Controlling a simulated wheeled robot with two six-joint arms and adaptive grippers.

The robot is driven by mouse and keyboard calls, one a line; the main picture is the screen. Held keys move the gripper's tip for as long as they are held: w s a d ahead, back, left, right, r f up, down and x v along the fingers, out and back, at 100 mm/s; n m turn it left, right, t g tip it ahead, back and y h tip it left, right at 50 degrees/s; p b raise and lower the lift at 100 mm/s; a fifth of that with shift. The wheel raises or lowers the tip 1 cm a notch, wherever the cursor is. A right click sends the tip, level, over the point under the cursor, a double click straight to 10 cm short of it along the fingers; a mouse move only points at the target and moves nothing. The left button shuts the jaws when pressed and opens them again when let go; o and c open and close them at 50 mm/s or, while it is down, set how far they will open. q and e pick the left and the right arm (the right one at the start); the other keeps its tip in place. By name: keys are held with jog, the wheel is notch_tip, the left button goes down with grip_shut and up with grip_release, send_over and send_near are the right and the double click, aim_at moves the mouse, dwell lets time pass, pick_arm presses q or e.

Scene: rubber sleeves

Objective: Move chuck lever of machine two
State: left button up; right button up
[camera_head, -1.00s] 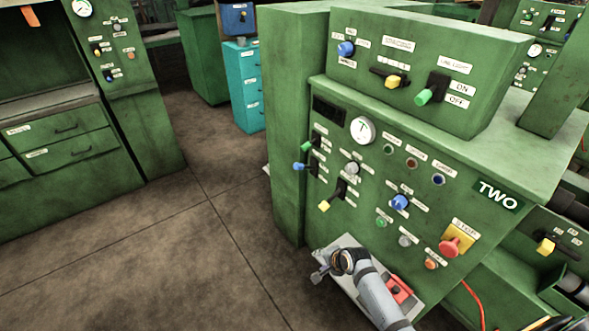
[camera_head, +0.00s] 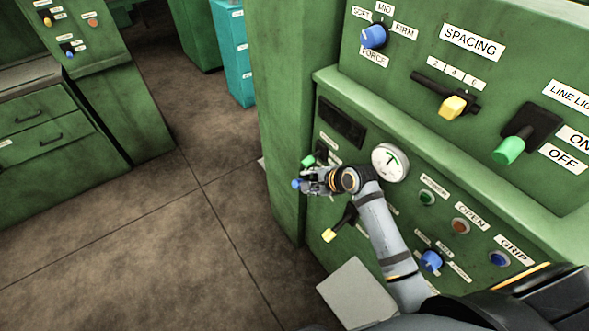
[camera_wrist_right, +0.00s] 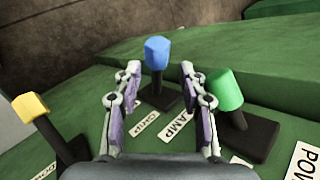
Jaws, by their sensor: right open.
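On the front panel of the green machine (camera_head: 290,90) is a lever with a blue knob (camera_wrist_right: 157,54). Its tip also shows in the head view (camera_head: 296,184), just beyond my fingers. My right gripper (camera_wrist_right: 159,72) is open, with one finger on each side of the blue lever and not closed on it. The lever's base is partly hidden by my arm in the head view. My left gripper is not in view.
A green-knobbed lever (camera_wrist_right: 228,92) stands close to the right finger, by a label starting "POW". A yellow-knobbed lever (camera_wrist_right: 31,108) stands to the left. A round gauge (camera_head: 390,162) and several buttons are right of my forearm. Open floor (camera_head: 200,240) lies left.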

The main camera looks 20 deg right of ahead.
aim_at(293, 184)
jog(key=x, duration=0.8)
jog(key=shift+w+a+f+b, duration=0.1)
jog(key=shift+a+f+b, duration=0.2)
jog(key=shift+f+b, duration=0.05)
jog(key=shift+w+a+f, duration=0.1)
jog(key=shift+a+f, duration=0.05)
jog(key=shift+f, duration=0.05)
jog(key=shift+w, duration=0.1)
jog(key=shift+f, duration=0.15)
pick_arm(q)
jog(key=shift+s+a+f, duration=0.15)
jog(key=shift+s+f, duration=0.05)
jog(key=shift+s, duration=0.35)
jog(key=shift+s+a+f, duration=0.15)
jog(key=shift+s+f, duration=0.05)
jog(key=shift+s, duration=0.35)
pick_arm(e)
jog(key=shift+w+a, duration=0.1)
grip_shut()
